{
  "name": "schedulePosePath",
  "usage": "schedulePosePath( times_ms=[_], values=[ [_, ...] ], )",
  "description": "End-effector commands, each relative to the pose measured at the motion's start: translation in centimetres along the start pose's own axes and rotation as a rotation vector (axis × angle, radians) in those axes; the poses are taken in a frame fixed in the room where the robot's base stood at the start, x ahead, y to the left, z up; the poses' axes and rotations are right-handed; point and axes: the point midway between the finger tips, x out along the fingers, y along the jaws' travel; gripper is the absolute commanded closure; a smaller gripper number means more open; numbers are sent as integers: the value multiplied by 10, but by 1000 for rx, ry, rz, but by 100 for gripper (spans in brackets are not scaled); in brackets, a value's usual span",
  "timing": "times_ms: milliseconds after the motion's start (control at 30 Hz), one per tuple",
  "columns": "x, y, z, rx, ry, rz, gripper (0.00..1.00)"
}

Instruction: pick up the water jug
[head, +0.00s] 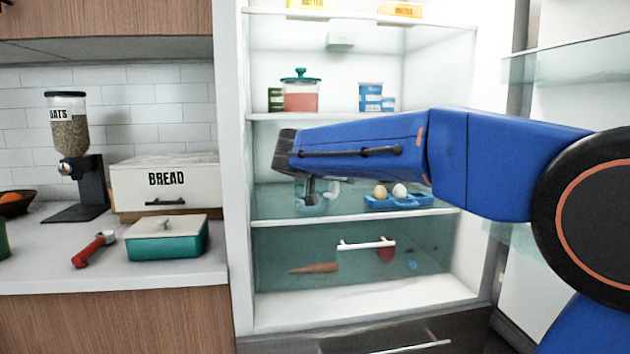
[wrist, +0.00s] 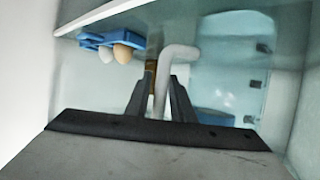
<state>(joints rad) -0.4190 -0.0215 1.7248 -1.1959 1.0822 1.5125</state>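The water jug (wrist: 228,85) is a translucent pale-blue vessel with a bent whitish handle, inside the fridge, seen in the wrist view on the right. In the head view the jug (head: 331,192) shows only partly, behind and below my blue arm. My gripper (wrist: 162,80) has its two dark fingers on either side of the jug's handle. Narrow gaps seem to show beside the handle, so the fingers look open around it. In the head view my gripper (head: 311,196) is at the left of the middle shelf, and most of the jug is hidden.
A blue egg tray (head: 424,199) with eggs sits right of the jug on the same glass shelf (head: 260,219). The shelf above holds a red-filled jar (head: 300,97) and blue containers (head: 371,97). A drawer (head: 280,250) with produce lies below. The fridge's left wall is close.

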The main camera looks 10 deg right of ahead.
Motion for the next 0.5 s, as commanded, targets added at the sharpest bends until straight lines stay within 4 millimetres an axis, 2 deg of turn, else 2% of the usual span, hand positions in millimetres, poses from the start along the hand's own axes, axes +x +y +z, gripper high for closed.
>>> schedulePosePath(
  times_ms=[100, 267, 367, 500],
  values=[
    [8, 0, 0, 1, 0, 0, 78],
    [7, 0, 0, 0, 0, -1, 78],
    [7, 0, 0, 0, 0, -1, 98],
    [7, 0, 0, 0, 0, -1, 100]
  ],
)
